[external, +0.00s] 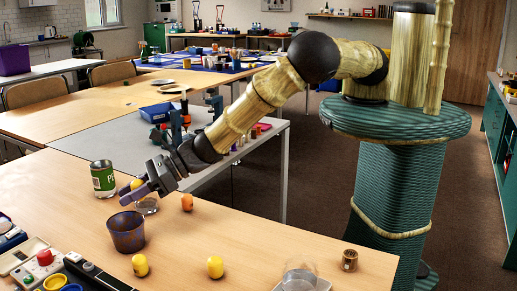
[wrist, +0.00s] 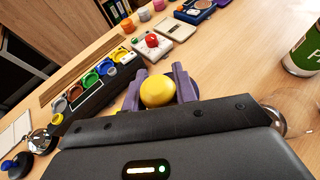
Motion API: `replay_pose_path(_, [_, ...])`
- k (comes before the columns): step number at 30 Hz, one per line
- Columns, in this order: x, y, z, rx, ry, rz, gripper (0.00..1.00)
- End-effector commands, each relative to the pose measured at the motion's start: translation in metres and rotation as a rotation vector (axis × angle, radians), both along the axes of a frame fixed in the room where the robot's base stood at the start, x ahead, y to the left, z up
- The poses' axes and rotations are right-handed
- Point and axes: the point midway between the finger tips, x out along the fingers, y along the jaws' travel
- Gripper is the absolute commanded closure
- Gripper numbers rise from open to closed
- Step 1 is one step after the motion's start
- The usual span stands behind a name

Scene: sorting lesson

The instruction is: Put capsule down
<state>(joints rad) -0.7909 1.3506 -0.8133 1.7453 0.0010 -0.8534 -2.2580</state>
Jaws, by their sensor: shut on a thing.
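My gripper (external: 134,191) is shut on a yellow capsule (external: 137,184), held above the wooden table near a green can. In the wrist view the same capsule (wrist: 157,92) sits between the two purple fingers of my gripper (wrist: 160,88). Two more yellow capsules stand near the front of the table, one at the left (external: 140,265) and one to its right (external: 215,267). An orange capsule-like piece (external: 187,202) stands right of my gripper. A purple cup (external: 126,232) stands in front of my gripper; its inside is hard to make out.
The green can (external: 102,180) stands behind my gripper, and a clear glass (external: 147,206) is partly hidden by it. A small brown jar (external: 349,260) and a glass dish (external: 299,276) stand at the front right. A tray of coloured cups (wrist: 92,82) lies along one side. The right middle is clear.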

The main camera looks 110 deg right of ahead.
Motion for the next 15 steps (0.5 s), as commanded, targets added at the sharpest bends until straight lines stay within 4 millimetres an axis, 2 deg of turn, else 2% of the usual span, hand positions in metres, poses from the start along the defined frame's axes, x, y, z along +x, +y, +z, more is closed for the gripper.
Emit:
replay_pose_path(3, [0.001, -0.001, -0.011, -0.001, -0.001, -0.001, 0.93])
replay_pose_path(12, [0.000, 0.000, -0.013, -0.001, -0.001, 0.000, 0.93])
replay_pose_path(15, [0.000, -0.001, -0.021, -0.001, 0.001, -0.001, 0.93])
